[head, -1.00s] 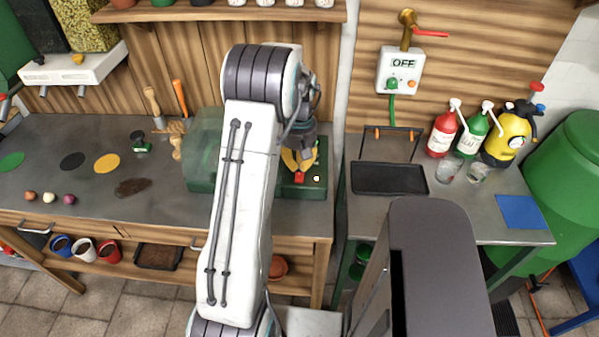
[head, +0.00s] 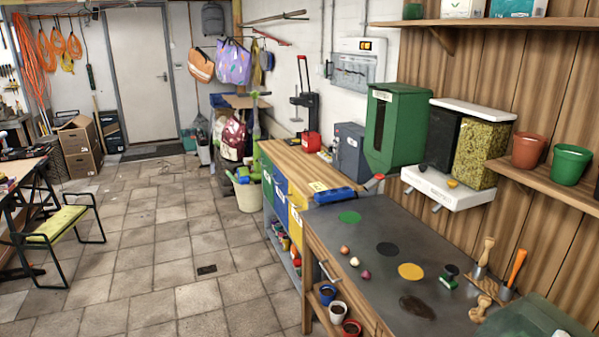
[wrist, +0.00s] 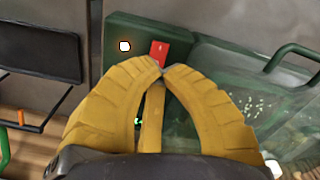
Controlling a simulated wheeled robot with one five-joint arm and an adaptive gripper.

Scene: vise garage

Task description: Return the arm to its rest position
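My gripper (wrist: 160,72) shows in the wrist view. Its yellow ribbed fingers meet at the tips, with nothing visible between them. The tips are over a green machine base (wrist: 122,68), right by a red switch (wrist: 159,52); I cannot tell whether they touch it. A small lit white button (wrist: 125,46) is on the same base, left of the switch. A clear green-tinted cover (wrist: 235,95) lies to the right of the fingers. My arm and gripper are outside the head view now.
In the head view, the grey workbench (head: 440,265) has coloured discs, small bulbs and hand tools on it. A green dispenser (head: 397,125) and a wall shelf (head: 560,185) stand above it. The tiled floor (head: 150,240) is open at left, with a bench seat (head: 60,222) there.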

